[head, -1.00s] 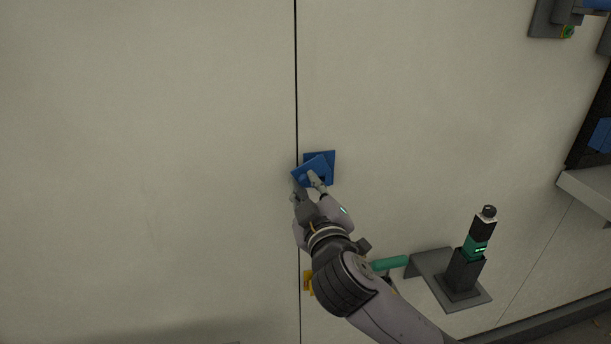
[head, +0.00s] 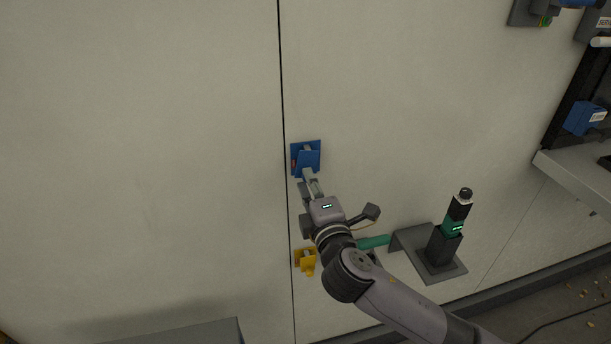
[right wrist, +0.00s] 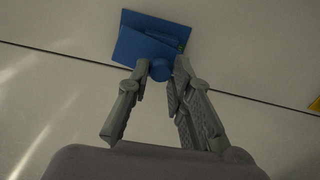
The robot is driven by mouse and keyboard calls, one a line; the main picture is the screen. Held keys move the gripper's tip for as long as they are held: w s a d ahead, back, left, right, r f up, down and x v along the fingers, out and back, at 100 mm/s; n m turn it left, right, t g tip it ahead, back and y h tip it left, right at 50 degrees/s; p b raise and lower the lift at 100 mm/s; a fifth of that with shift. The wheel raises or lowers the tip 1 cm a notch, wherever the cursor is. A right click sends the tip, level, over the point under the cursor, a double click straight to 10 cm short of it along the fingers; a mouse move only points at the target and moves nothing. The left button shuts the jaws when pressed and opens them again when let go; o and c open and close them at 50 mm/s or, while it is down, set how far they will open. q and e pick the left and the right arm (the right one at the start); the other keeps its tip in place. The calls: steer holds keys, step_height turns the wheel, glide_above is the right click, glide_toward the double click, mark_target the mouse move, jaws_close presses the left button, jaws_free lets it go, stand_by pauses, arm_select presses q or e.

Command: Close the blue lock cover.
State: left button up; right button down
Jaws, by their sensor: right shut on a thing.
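The blue lock cover (head: 307,160) is on a blue back plate (head: 314,144) fixed to the pale wall, just right of the dark vertical seam. In the right wrist view the cover (right wrist: 142,50) stands at an angle over its plate, with a round blue knob (right wrist: 160,70) at its near edge. My right gripper (head: 308,175) is at the cover's lower edge. In the right wrist view my right gripper's fingertips (right wrist: 161,66) are on both sides of the knob, shut on it. How far the cover stands off the plate is hard to tell. My left gripper is not in view.
A yellow lock part (head: 304,260) is on the wall below, beside my right forearm. A grey bracket (head: 430,262) with a black and green device (head: 455,225) and a green handle (head: 374,242) is right of the arm. A grey shelf (head: 575,180) juts out at right.

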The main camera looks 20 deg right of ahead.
steer(key=shift+d+f+n+p, duration=0.2)
steer(key=shift+d+n+p, duration=0.25)
steer(key=shift+n, duration=0.45)
steer(key=c, duration=1.4)
jaws_free()
steer(key=shift+r, duration=0.1)
steer(key=s, duration=1.2)
